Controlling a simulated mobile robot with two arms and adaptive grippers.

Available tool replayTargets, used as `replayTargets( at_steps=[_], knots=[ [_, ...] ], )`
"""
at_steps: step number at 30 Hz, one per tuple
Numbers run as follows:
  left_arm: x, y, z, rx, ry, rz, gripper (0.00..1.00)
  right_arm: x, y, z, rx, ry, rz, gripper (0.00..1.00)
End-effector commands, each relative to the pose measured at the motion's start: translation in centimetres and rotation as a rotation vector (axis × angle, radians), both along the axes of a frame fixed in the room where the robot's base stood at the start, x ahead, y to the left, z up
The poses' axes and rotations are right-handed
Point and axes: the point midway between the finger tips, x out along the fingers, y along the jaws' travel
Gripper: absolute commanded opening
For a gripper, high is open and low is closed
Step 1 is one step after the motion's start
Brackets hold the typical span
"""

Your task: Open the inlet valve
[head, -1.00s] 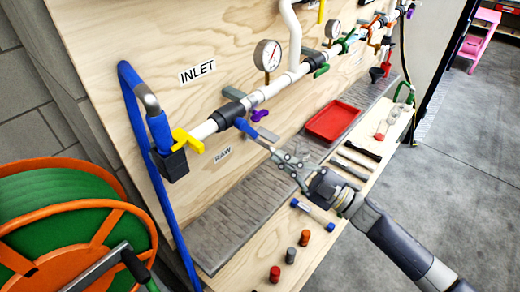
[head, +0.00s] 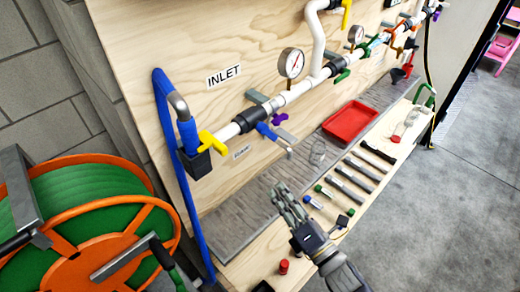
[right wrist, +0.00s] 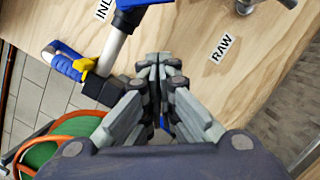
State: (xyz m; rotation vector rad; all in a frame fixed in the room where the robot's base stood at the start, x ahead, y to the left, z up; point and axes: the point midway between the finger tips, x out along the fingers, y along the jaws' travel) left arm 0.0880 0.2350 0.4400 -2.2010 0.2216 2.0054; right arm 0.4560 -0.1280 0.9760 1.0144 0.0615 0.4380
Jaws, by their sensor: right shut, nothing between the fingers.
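The inlet valve's yellow handle (head: 211,142) sits on the white pipe at its left end, below the INLET label (head: 224,77). A black fitting (head: 194,163) and a blue hose (head: 187,135) join there. In the right wrist view the yellow handle (right wrist: 82,67) shows at upper left, partly cut off by the black fitting (right wrist: 97,91). My right gripper (head: 279,189) is shut and empty, over the bench front, below and right of the handle and apart from it. It also shows in the right wrist view (right wrist: 158,62). My left gripper is not in view.
A blue side tap (head: 266,131) with a purple handle (head: 280,119) branches off above the RAW label (right wrist: 221,47). A gauge (head: 291,63) stands on the pipe. An orange and green hose reel (head: 100,215) stands at left. A red tray (head: 351,122) and several tools lie on the bench.

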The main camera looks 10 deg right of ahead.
Motion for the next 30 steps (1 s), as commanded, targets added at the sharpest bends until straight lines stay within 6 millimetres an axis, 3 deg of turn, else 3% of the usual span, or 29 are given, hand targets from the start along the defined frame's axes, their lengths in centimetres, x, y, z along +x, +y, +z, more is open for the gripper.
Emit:
replayTargets(
  at_steps=[8, 22, 30],
  knots=[
    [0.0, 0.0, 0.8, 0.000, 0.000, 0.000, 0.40, 1.2, 0.3, 0.3, -0.038, -0.006, -0.020, 0.00],
    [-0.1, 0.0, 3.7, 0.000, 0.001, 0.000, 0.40, 9.2, 3.6, 1.7, -0.035, -0.006, -0.018, 0.00],
    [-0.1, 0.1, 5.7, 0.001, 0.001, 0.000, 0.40, 10.5, 1.2, 3.5, -0.038, -0.005, -0.017, 0.00]
  ],
)
